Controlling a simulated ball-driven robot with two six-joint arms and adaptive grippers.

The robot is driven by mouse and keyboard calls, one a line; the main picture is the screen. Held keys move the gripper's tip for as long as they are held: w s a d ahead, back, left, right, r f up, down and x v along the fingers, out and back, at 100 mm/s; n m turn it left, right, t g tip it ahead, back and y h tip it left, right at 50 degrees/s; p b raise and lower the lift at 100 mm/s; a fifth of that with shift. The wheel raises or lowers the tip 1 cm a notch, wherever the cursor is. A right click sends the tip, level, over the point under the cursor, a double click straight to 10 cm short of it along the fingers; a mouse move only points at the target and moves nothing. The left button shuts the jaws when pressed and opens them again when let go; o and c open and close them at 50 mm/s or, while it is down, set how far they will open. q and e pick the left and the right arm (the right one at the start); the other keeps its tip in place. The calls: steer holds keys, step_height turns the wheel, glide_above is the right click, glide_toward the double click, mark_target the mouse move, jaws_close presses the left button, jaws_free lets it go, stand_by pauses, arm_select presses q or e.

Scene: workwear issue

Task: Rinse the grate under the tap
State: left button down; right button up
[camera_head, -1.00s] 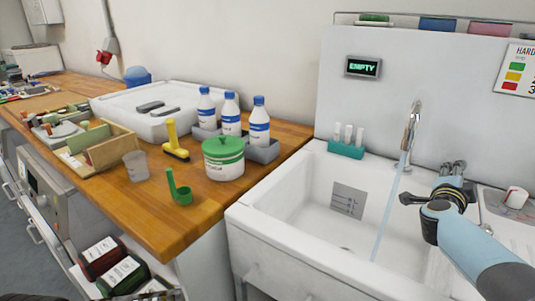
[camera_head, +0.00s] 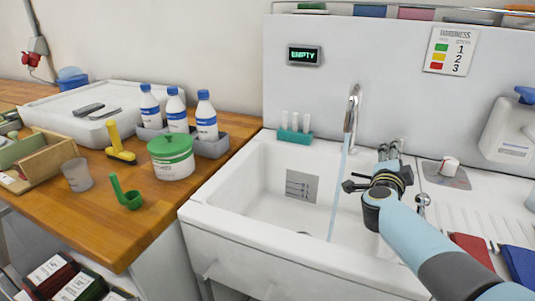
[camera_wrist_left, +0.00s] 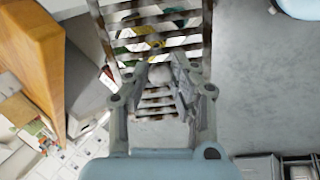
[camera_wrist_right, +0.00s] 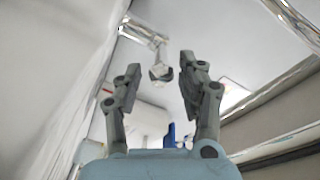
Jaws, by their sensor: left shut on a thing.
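The grate (camera_wrist_left: 150,18), a dark rack of parallel bars, shows in the left wrist view. My left gripper (camera_wrist_left: 165,75) is shut on it, and its bars extend beyond the fingers. The head view shows neither of these. The tap (camera_head: 352,108) runs a thin stream of water (camera_head: 338,190) into the white sink (camera_head: 235,170). My right gripper (camera_head: 393,152) is above the sink's right side, right of the tap. In the right wrist view its fingers (camera_wrist_right: 160,78) are apart, with a small metal fitting (camera_wrist_right: 160,72) seen between or beyond them.
A teal holder (camera_head: 295,136) stands on the sink's back rim. Left is a wooden counter (camera_head: 150,215) with a green-lidded tub (camera_head: 171,160), bottles (camera_head: 177,112) and a green scoop (camera_head: 125,195). A display (camera_head: 304,55) reads EMPTY. Red and blue items (camera_head: 520,262) lie at right.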

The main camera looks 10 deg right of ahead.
steer(key=v, duration=0.8)
